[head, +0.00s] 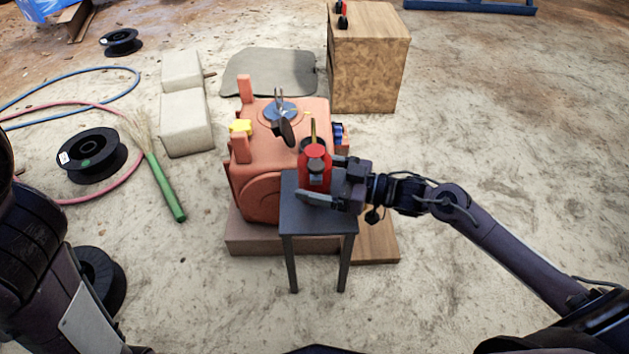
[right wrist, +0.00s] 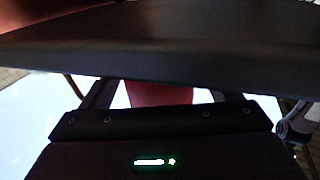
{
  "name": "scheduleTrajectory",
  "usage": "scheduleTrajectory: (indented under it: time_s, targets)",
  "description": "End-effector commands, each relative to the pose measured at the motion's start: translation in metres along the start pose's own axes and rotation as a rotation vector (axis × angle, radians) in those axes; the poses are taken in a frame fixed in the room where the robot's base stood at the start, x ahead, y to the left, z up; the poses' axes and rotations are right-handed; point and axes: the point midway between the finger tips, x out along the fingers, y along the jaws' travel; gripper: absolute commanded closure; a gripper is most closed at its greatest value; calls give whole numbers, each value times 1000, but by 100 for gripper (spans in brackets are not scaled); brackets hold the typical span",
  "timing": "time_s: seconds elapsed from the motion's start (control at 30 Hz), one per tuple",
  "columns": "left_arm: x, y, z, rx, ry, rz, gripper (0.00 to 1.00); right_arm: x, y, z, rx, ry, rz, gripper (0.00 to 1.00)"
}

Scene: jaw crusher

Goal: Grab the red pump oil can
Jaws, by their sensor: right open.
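The red pump oil can (head: 317,155) stands upright on a small dark table (head: 290,209), with a dark band on its body and a thin spout pointing up. My right gripper (head: 318,179) reaches in from the right at the can's height. Its open fingers lie on the far and near sides of the can. In the right wrist view the red can (right wrist: 160,93) shows between the two fingers of the right gripper (right wrist: 157,92); contact cannot be told. Only part of my left arm shows at the left edge of the head view; its gripper is out of sight.
The orange jaw crusher (head: 262,190) stands right behind the table. A wooden box (head: 370,70) is behind right, pale blocks (head: 186,122) behind left. A green-handled broom (head: 165,187), black spools (head: 92,155) and hoses lie at left. Floor at right is clear.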

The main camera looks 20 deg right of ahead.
Motion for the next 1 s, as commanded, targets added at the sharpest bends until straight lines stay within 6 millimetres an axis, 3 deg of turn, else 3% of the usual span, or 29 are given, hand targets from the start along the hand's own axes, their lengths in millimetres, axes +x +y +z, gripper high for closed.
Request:
scheduleTrajectory:
  time_s: [0.2,0.47,0.9,1.0]
  targets:
    - [-12,0,-7,8,8,-5,100,24,0,2,1,1,-1,16]
    - [-10,-1,-7,8,8,-6,100,25,0,1,1,0,0,17]
    - [-10,-1,-7,7,8,-6,100,25,0,1,1,-1,0,74]
    - [-10,-1,-7,7,8,-6,100,25,1,0,-1,2,0,79]
